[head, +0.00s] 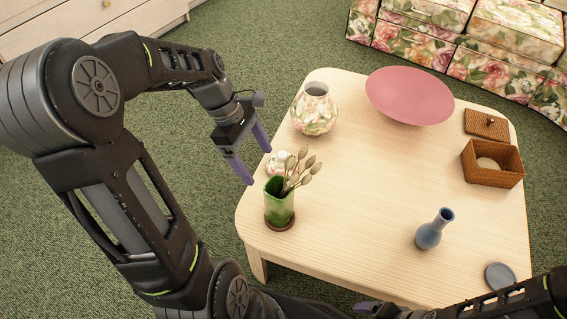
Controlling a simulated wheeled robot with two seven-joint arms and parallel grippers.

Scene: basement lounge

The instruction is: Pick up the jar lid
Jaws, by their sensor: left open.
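The jar lid (280,163) is a small floral piece near the left edge of the light wood table, partly hidden behind the green vase. The matching floral jar (315,112) stands upright behind it with its dark mouth uncovered. My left gripper (258,165) is open and empty, its purple fingers apart just left of the lid. I cannot tell how high the fingers are, and no contact with the lid shows. My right gripper (367,307) is only partly visible at the bottom edge, so its jaws cannot be read.
A green vase (279,205) with dried pods stands right in front of the lid. A pink bowl (409,96), wicker box (491,166), its lid (486,124), blue vase (434,230) and grey disc (500,277) share the table (370,180). The table's middle is clear.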

